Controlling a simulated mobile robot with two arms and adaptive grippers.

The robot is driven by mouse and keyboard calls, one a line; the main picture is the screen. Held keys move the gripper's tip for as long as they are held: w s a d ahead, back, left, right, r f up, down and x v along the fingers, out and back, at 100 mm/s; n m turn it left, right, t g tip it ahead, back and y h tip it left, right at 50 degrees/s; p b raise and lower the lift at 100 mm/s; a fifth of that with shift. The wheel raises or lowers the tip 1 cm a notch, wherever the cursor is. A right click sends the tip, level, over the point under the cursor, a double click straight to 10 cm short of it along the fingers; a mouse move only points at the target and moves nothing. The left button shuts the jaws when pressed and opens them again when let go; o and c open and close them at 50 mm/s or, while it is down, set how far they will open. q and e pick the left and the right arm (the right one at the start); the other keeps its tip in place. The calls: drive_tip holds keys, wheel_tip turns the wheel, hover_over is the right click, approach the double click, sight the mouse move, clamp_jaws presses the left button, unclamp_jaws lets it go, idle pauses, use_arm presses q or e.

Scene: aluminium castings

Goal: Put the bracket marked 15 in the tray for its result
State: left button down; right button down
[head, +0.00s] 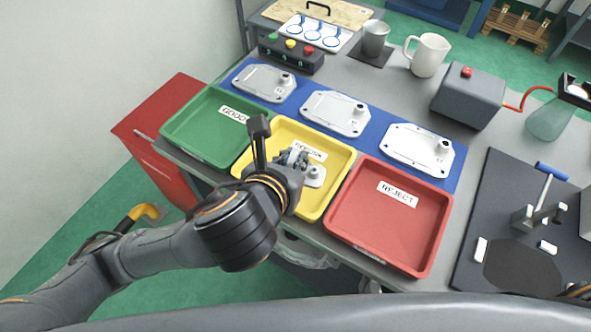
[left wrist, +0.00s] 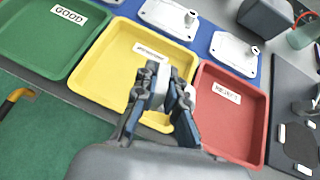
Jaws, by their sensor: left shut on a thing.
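My left gripper (head: 292,160) is over the yellow tray (head: 343,163), shut on a pale aluminium bracket (head: 316,177) with a round boss. The gripper hides much of this bracket, and I cannot read a number on it. I cannot tell whether it touches the tray floor. In the left wrist view the fingers (left wrist: 162,92) close on the boss above the yellow tray. The green tray (head: 190,128), labelled GOOD, is to the left. The red tray (head: 385,225), labelled REJECT, is to the right. The yellow tray's label is partly hidden and blurred. My right gripper is not in view.
Three similar brackets, left (head: 263,82), middle (head: 335,113) and right (head: 417,148), lie on a blue mat (head: 455,172) behind the trays. Behind them are a button box (head: 291,54), a metal cup (head: 375,38), a white jug (head: 427,55) and a grey box (head: 468,97). The green and red trays are empty.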

sight(316, 173)
use_arm(q)
drive_tip(key=d, duration=0.1)
drive_tip(key=s+d+r+m+h, duration=0.1)
drive_tip(key=s+d+m+g+b, duration=0.1)
drive_tip(key=shift+d+r+h, duration=0.25)
drive_tip(key=shift+d+h, duration=0.1)
drive_tip(key=shift+h, duration=0.05)
drive_tip(key=shift+s+m, duration=0.25)
drive_tip(key=shift+m, duration=0.05)
drive_tip(key=shift+g, duration=0.3)
drive_tip(key=w+a+f, duration=0.2)
drive_tip(key=w, duration=0.1)
drive_tip(key=w+a+f, duration=0.2)
drive_tip(key=w+f, duration=0.1)
drive_tip(key=w+a+f, duration=0.3)
drive_tip(key=w, duration=0.1)
drive_tip(key=shift+w+a+f, duration=0.15)
drive_tip(key=shift+w+f, duration=0.25)
drive_tip(key=shift+f, duration=0.15)
drive_tip(key=f, duration=0.3)
drive_tip(key=shift+w+a+f, duration=0.15)
drive_tip(key=shift+w+a, duration=0.05)
drive_tip(key=shift+w, duration=0.05)
drive_tip(key=shift+f, duration=0.3)
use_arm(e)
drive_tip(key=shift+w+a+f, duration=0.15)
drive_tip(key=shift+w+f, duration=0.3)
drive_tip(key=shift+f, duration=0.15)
